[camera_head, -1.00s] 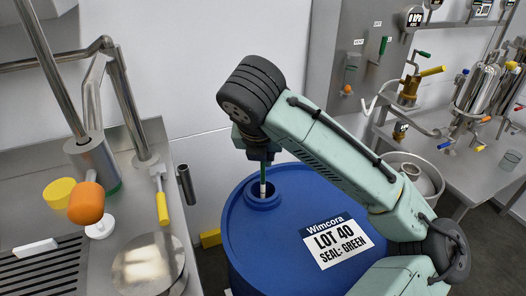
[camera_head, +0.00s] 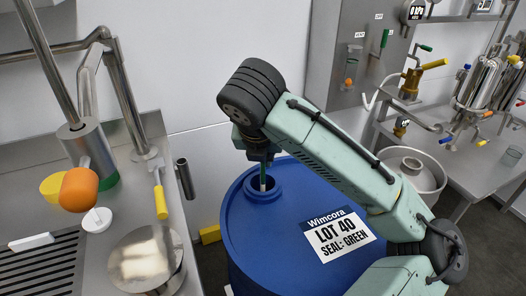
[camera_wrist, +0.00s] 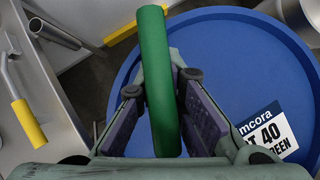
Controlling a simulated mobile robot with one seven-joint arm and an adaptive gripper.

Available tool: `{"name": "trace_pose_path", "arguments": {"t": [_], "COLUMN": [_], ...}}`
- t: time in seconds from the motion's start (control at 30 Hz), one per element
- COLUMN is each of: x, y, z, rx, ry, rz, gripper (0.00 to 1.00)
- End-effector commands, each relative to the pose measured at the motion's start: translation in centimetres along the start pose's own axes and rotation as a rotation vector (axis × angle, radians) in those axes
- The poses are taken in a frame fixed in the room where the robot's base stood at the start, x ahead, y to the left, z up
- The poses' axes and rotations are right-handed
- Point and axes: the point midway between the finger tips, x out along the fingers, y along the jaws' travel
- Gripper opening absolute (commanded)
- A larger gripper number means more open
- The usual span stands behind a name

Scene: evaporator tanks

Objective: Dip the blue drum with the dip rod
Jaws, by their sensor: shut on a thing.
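The blue drum (camera_head: 262,240) stands upright in the middle of the head view, with a white "LOT 40, SEAL: GREEN" label (camera_head: 338,235) on its lid. My gripper (camera_head: 262,160) is above the drum's raised round opening (camera_head: 265,195). It is shut on the green handle of the dip rod (camera_head: 263,181). The rod points down and enters the opening; its lower part is hidden inside. In the wrist view the green handle (camera_wrist: 158,75) sits between both fingers, with the drum lid (camera_wrist: 245,65) behind it.
A steel counter (camera_head: 125,195) at left holds a yellow-handled tool (camera_head: 160,200), a round steel lid (camera_head: 147,258) and an orange-knobbed item (camera_head: 79,190). A steel bench (camera_head: 440,150) with valves stands at right. A steel pot (camera_head: 415,175) is behind my arm.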

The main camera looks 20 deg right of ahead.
Motion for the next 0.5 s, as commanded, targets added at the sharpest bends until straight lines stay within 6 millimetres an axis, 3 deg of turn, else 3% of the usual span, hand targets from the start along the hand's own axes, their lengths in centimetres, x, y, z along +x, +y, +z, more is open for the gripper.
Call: {"name": "trace_pose_path", "arguments": {"t": [0.5], "x": [1.4], "y": [0.0], "z": [-0.9], "rx": [0.0], "ry": [0.0], "rz": [0.0], "gripper": [0.0]}}
